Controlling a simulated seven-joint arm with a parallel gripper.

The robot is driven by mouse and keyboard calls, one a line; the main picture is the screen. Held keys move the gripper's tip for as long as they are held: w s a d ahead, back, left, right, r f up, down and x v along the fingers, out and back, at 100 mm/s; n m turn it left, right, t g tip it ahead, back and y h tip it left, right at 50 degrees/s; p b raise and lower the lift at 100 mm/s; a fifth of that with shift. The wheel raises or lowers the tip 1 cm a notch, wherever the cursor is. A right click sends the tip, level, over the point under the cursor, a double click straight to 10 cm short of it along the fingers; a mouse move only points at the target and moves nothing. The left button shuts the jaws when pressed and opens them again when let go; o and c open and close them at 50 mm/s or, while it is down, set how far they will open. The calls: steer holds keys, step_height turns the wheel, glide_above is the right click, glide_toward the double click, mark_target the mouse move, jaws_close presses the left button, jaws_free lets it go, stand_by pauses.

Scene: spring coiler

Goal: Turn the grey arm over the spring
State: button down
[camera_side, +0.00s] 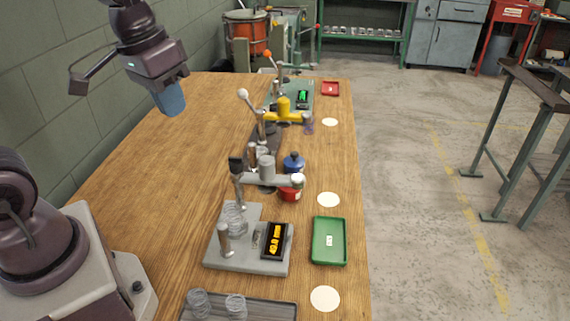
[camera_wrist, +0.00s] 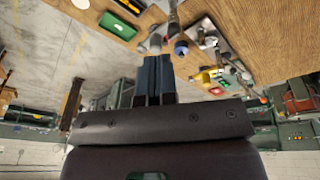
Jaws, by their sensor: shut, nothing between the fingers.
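The grey arm (camera_side: 281,180) lies roughly level on a round grey post behind the grey base plate (camera_side: 222,256). Its right end has a white and red knob; near its left end is a black-topped upright rod. The spring (camera_side: 234,218) stands on the base plate, just below that rod in the side view. I cannot tell from depth whether the rod is directly above it. My gripper (camera_side: 172,98) is shut and empty, high over the table's left side, well apart from the arm. Its blue fingers also show in the wrist view (camera_wrist: 153,80).
A display (camera_side: 273,240) sits on the base plate, with a green tray (camera_side: 329,241) to its right. A blue pot (camera_side: 293,162), a yellow arm (camera_side: 283,116) and a lever with a white ball (camera_side: 243,94) stand behind. The table's left side is clear.

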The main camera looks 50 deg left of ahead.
steer(key=w+a+f+g+h, duration=0.25)
steer(key=w+f, duration=0.25)
steer(key=w, duration=0.3)
steer(key=m+t+h, duration=0.3)
steer(key=m+h, duration=0.1)
steer(key=m, duration=0.2)
glide_toward(267, 171)
steer(key=w+a, duration=0.5)
steer(key=w, duration=0.2)
steer(key=w+d+f+m, duration=0.1)
steer(key=d+f, duration=0.7)
steer(key=d, duration=0.1)
steer(key=shift+d, duration=0.4)
steer(key=shift+w, duration=0.1)
